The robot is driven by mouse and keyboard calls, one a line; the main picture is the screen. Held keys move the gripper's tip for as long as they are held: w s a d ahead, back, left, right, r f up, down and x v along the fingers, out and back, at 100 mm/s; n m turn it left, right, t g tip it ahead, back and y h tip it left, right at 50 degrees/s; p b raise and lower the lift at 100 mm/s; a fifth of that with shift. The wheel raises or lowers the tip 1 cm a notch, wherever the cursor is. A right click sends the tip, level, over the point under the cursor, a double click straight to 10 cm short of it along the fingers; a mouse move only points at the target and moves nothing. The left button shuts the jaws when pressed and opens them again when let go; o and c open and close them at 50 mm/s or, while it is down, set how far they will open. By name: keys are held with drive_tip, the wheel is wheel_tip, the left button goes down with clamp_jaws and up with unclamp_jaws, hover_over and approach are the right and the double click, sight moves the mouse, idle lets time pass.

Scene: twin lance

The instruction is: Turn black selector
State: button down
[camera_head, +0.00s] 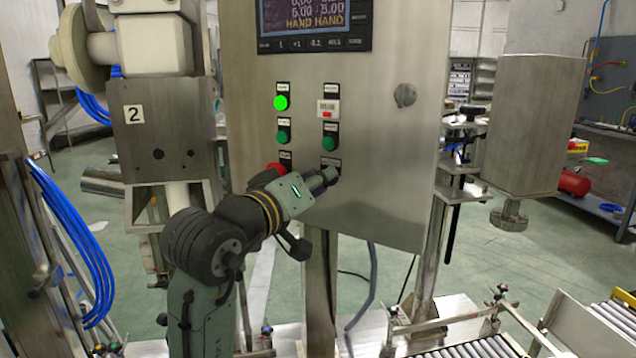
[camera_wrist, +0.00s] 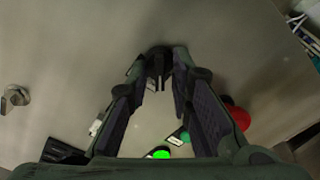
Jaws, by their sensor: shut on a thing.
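The black selector (camera_wrist: 158,54) shows at the top middle of the wrist view, between my fingertips. My gripper (camera_head: 327,178) is at the lower right of the button group on the steel control panel (camera_head: 375,140). Its two fingers close around the selector's knob from both sides, and it is shut on it. In the head view my fingers hide most of the selector, and only its dark label plate (camera_head: 331,163) shows clearly above them. The knob's exact angle is hard to tell.
Beside the selector are a red button (camera_head: 276,169), partly hidden by my arm, two green buttons (camera_head: 283,137) (camera_head: 330,144) and a lit green button (camera_head: 281,102). A display (camera_head: 314,25) sits above. A round lock (camera_head: 404,95) is at the right, with bare panel below it.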

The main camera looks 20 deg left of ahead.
drive_tip(key=shift+d+m+b, duration=0.2)
drive_tip(key=shift+m+b, duration=1.05)
drive_tip(key=shift+m, duration=2.25)
drive_tip(key=c, duration=1.7)
unclamp_jaws()
drive_tip(key=shift+s, duration=0.1)
drive_tip(key=v, duration=1.2)
drive_tip(key=shift+r, duration=0.1)
drive_tip(key=shift+r, duration=0.1)
